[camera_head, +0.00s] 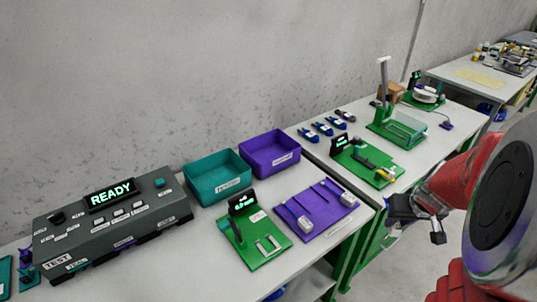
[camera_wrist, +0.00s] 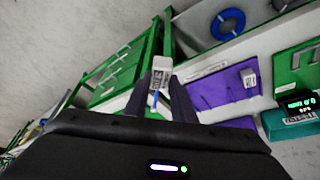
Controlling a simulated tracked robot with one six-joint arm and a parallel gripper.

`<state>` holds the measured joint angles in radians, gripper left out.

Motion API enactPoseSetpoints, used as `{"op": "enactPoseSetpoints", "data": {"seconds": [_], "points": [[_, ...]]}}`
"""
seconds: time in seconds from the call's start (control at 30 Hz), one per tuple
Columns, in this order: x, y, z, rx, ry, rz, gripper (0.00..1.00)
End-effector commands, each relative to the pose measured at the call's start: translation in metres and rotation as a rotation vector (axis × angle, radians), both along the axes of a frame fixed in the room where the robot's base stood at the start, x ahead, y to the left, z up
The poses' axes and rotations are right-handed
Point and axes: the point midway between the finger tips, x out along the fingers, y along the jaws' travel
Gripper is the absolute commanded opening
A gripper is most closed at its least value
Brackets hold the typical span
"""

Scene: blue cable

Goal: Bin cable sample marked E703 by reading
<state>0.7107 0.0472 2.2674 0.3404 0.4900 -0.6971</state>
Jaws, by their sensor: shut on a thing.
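My gripper (camera_head: 415,218) hangs in front of the benches at the right of the head view. In the wrist view its two dark fingers (camera_wrist: 160,100) are shut on a cable sample with a white label (camera_wrist: 161,72). Dark print shows on the label, tilted and too small to read surely; a bit of blue shows below it. A teal bin (camera_head: 192,186) and a purple bin (camera_head: 245,157) stand against the wall; both look empty. The grey tester (camera_head: 110,232) reads READY. A green fixture with a small lit display (camera_head: 262,246) stands before the bins.
A purple board (camera_head: 317,211) carries white-labelled parts and also shows in the wrist view (camera_wrist: 213,88). Several small blue-ended pieces (camera_head: 325,129) lie on the far bench beside green fixtures (camera_head: 375,160). A blue ring (camera_wrist: 228,23) lies on a pale surface.

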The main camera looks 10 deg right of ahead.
Motion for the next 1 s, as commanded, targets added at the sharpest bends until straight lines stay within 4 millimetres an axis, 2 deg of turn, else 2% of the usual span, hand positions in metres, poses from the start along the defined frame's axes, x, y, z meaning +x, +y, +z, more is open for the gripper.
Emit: {"op": "enactPoseSetpoints", "data": {"seconds": [0.17,0.37,0.67,1.0], "points": [[0.009,0.007,-0.001,0.001,0.002,0.012,0.0],[0.038,0.035,-0.004,0.002,0.009,0.053,0.0],[0.092,0.102,-0.011,0.001,0.016,0.131,0.0],[0.141,0.194,-0.019,-0.001,0.012,0.22,0.0]]}}
